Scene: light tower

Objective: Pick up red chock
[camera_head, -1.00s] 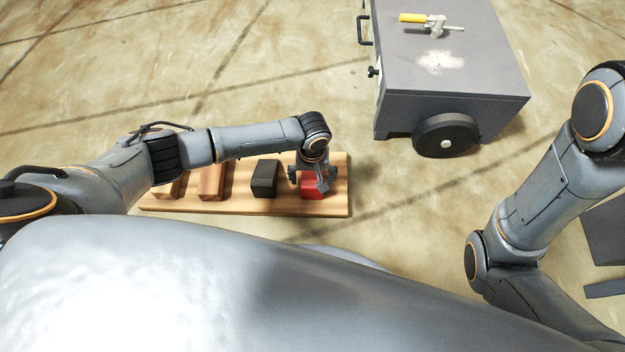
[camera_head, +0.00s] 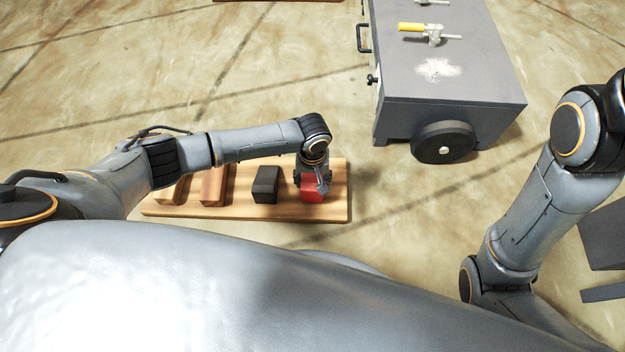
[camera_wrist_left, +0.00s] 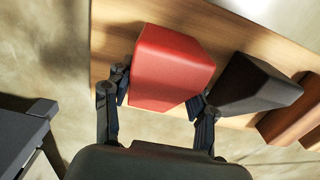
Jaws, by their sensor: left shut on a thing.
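The red chock (camera_head: 312,190) is at the right end of a wooden board on the floor. My left gripper (camera_head: 312,178) reaches down over it and is shut on it. In the left wrist view the red chock (camera_wrist_left: 170,70) sits between the two dark fingers of the gripper (camera_wrist_left: 160,100), one at each side. I cannot tell whether the chock is clear of the board. My right gripper is not in view; only parts of my right arm show.
A black chock (camera_head: 265,185) stands just left of the red one, and brown chocks (camera_head: 213,186) stand further left on the board (camera_head: 240,212). A grey wheeled cart (camera_head: 440,90) with a yellow-handled tool (camera_head: 425,28) stands behind to the right. Floor right of the board is clear.

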